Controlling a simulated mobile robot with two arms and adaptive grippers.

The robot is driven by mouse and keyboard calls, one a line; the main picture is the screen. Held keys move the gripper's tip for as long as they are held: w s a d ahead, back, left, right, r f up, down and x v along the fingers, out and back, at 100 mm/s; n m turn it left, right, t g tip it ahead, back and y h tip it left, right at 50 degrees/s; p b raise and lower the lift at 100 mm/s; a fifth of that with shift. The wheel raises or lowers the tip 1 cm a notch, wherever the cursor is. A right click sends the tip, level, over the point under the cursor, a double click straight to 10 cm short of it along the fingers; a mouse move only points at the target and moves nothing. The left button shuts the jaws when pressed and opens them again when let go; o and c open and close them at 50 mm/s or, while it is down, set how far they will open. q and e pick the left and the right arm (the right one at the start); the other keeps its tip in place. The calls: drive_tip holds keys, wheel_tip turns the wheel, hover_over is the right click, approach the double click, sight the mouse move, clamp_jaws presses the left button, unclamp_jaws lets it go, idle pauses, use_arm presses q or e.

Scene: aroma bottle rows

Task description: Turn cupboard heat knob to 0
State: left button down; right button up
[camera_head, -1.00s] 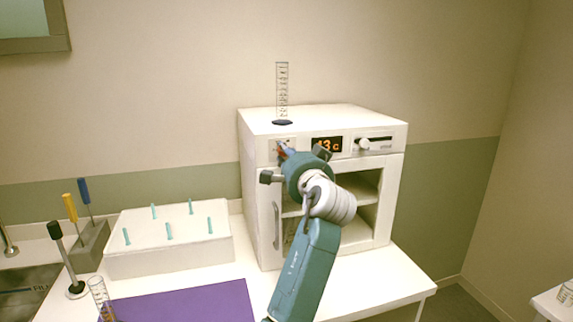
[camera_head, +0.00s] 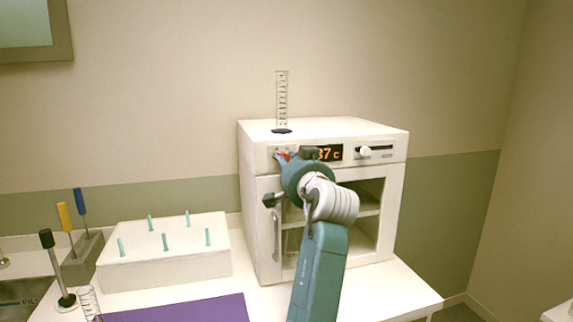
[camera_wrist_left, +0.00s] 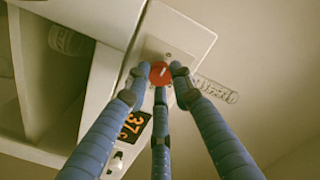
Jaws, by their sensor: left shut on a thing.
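The white cupboard (camera_head: 258,215) stands on the counter with a control panel along its top front. The red heat knob (camera_wrist_left: 160,73) sits on a pale plate at the panel's left end. My left gripper (camera_wrist_left: 160,70) has its blue fingers closed around the knob's sides. In the head view, the left gripper (camera_head: 284,157) reaches the panel, and its body hides part of the plate and display. The orange display (camera_head: 328,153) reads about 37 C, its left edge covered. It also shows in the left wrist view (camera_wrist_left: 133,125). My right gripper is not in view.
A white slider (camera_head: 366,151) is at the panel's right. A glass measuring cylinder (camera_head: 282,98) stands on the cupboard. A white block with teal pegs (camera_head: 165,270), a tool holder (camera_head: 84,258) and a purple mat (camera_head: 180,311) lie to the left.

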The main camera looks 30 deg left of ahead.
use_arm(q)
drive_tip(key=shift+f, duration=0.1)
drive_tip(key=c, duration=1.5)
unclamp_jaws()
drive_tip(key=shift+d, duration=0.1)
drive_tip(key=v, duration=0.7)
drive_tip(key=shift+s+d, duration=0.15)
